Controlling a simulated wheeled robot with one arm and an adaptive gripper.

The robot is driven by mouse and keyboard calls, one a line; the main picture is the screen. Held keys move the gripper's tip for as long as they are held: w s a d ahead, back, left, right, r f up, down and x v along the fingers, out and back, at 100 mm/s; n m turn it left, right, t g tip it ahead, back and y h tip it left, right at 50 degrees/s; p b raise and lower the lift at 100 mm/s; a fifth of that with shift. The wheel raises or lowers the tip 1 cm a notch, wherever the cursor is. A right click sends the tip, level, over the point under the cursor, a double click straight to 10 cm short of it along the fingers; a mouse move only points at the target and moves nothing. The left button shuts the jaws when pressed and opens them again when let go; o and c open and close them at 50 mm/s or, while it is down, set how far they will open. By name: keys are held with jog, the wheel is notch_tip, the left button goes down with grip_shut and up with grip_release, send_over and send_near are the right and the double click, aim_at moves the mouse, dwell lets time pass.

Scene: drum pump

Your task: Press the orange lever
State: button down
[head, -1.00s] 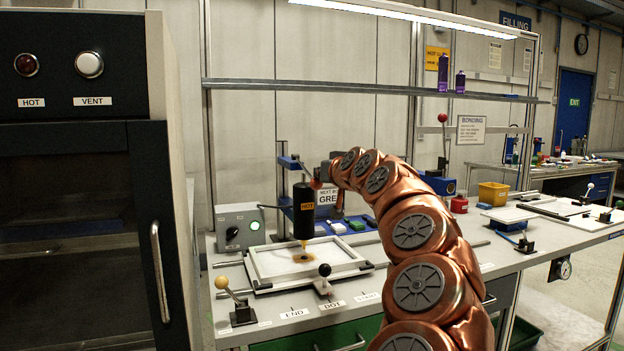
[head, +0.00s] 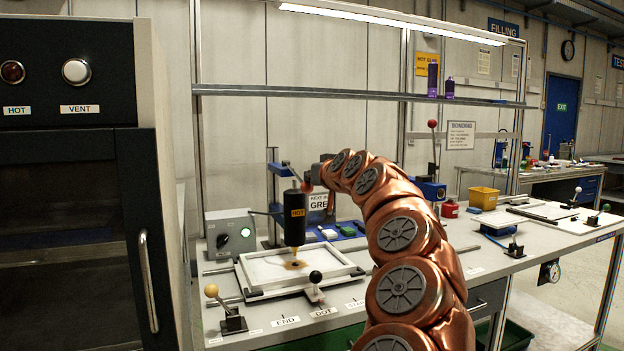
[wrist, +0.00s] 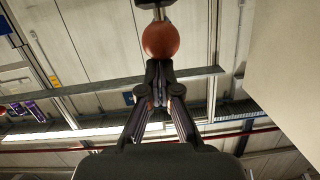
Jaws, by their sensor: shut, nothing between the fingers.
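The lever with an orange-red ball knob (head: 307,187) is beside the top of the black HOT dispenser (head: 294,217), over a white frame on the bench. In the wrist view the ball (wrist: 161,40) is just beyond my fingertips, with a metal stem on its far side. My gripper (wrist: 160,68) is shut and empty, its tips close to the ball; I cannot tell whether they touch it. In the head view my gripper (head: 316,176) is small, at the ball, and partly hidden by my arm.
A white frame (head: 340,267) lies under the dispenser nozzle. A yellow-ball lever (head: 231,317) and a black-ball handle (head: 315,278) stand at the bench front. A grey control box (head: 230,233) is left of the dispenser. An overhead shelf (head: 350,96) spans the back. An oven (head: 70,190) stands left.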

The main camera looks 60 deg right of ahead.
jog(key=s+a+r, duration=0.5)
jog(key=s+a, duration=0.1)
jog(key=s, duration=0.2)
jog(key=shift+a+r, duration=0.15)
jog(key=shift+a, duration=0.1)
dwell(1.3)
